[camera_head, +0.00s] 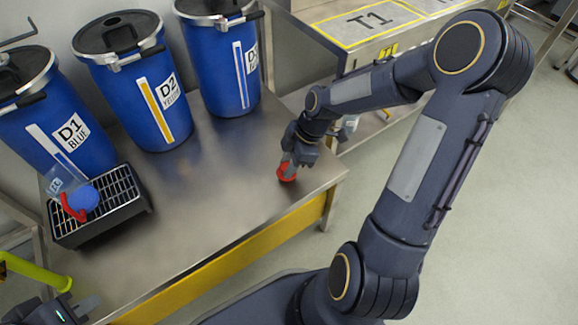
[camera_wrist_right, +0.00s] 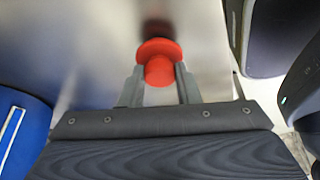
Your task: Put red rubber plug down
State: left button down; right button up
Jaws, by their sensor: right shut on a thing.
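The red rubber plug (camera_head: 287,173) is at the right part of the steel bench (camera_head: 225,200), close to its right edge. My right gripper (camera_head: 291,163) points down and is shut on the plug. In the right wrist view the plug (camera_wrist_right: 159,62) sits between the two fingers of my right gripper (camera_wrist_right: 160,84), and a dark red reflection shows on the steel beyond it. I cannot tell whether the plug touches the bench. My left gripper (camera_head: 88,306) shows only in part at the lower left, apart from the plug, and its jaw state is unclear.
Blue drums labelled D1 (camera_head: 60,130), D2 (camera_head: 140,95) and a third (camera_head: 222,65) stand along the back. A black grated tray (camera_head: 122,193) with a blue cap (camera_head: 84,198) and a red item (camera_head: 70,210) is at left. The middle of the bench is clear.

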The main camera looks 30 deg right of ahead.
jog(key=shift+f, duration=0.15)
jog(key=shift+f, duration=0.15)
jog(key=o, duration=1)
jog(key=shift+c, duration=0.2)
